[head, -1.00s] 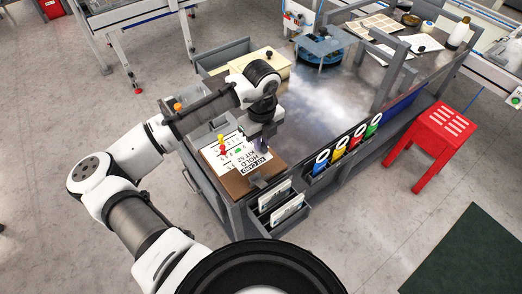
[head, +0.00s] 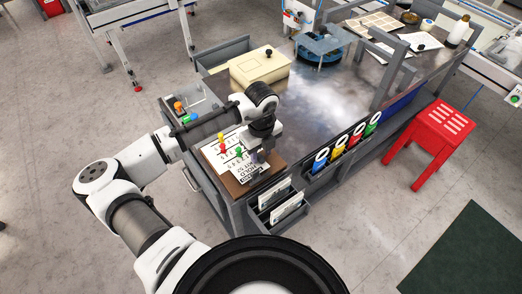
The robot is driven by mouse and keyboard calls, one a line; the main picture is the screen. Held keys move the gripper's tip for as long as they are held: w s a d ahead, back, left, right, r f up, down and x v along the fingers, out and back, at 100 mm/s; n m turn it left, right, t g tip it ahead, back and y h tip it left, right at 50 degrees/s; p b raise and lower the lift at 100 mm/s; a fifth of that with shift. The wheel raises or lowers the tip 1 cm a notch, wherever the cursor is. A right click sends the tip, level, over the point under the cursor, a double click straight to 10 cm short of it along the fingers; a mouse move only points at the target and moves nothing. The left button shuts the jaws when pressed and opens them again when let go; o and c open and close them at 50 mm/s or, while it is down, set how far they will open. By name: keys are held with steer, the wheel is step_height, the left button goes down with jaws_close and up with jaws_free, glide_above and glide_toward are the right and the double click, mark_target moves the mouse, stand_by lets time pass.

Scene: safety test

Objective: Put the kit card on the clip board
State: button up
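The clip board (head: 243,187) is a brown board with white printed sheets, lying on the near left corner of the bench. Red, yellow and green pieces stand on its sheet. The white kit card (head: 251,180) with black print is over the right part of the board, close below my gripper. I cannot tell whether it lies flat on the board or is still tilted. My gripper (head: 261,157) points down at the card's upper edge. Its fingertips are small and dark, so whether they still pinch the card is unclear.
A rack with white cards (head: 286,207) hangs on the bench's near side, beside blue, yellow, red and green tagged holders (head: 345,145). A cream box (head: 260,66) stands behind my arm. The bench middle (head: 325,100) is clear. A red stool (head: 440,135) stands right.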

steer(key=shift+r, duration=0.1)
step_height(320, 180, up, 12)
steer(key=b, duration=0.2)
stand_by(0.3)
